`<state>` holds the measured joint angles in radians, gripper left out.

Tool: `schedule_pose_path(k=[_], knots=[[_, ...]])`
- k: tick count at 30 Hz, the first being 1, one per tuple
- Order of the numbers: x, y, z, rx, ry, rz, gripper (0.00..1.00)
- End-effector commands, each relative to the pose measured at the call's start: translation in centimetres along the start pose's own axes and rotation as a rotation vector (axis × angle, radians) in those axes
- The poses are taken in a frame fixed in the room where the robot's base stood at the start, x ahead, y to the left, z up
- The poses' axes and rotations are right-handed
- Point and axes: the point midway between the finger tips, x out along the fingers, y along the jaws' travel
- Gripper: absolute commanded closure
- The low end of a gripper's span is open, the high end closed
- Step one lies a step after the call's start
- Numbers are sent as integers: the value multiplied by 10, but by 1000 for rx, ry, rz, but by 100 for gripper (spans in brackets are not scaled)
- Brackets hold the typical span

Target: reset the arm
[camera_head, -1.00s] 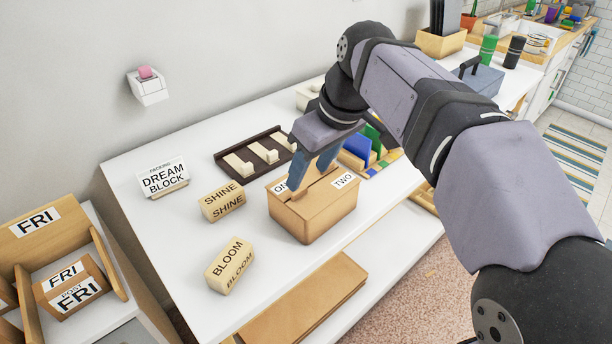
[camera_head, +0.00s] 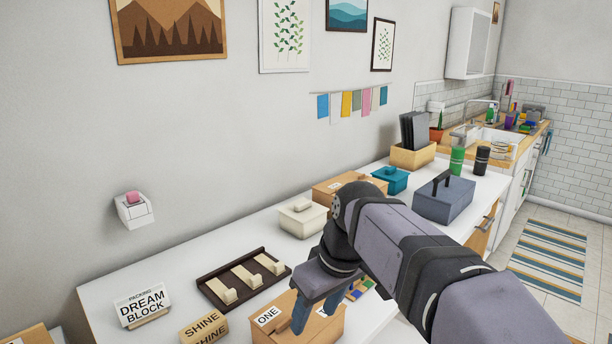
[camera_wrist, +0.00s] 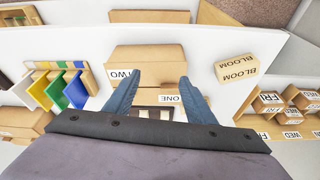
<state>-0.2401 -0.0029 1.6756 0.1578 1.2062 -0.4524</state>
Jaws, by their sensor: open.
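My gripper (camera_head: 318,312) is over the cardboard-coloured box labelled ONE and TWO (camera_head: 270,332) on the white table. Its blue fingers are apart with nothing seen between them. In the wrist view, my gripper (camera_wrist: 160,84) has one finger on each side of the box (camera_wrist: 148,60), near the TWO and ONE labels. Whether the fingertips touch the box cannot be told.
A BLOOM block (camera_wrist: 237,69) and coloured upright panels (camera_wrist: 60,88) flank the box. A dark rack (camera_head: 243,278), DREAM BLOCK sign (camera_head: 143,305), SHINE block (camera_head: 203,328), cream lidded box (camera_head: 303,218) and grey toolbox (camera_head: 443,199) stand on the table (camera_head: 232,236).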

Motion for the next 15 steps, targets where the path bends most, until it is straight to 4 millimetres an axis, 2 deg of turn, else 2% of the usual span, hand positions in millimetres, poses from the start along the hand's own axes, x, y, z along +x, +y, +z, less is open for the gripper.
schedule_pose_path(k=[1, 7, 12, 15], knots=[[-2, 7, 13, 55, -28, 8, 50], [20, 26, 86, 292, -128, 56, 50], [33, 26, 153, 466, -203, 92, 50], [37, 20, 186, 541, -236, 108, 50]])
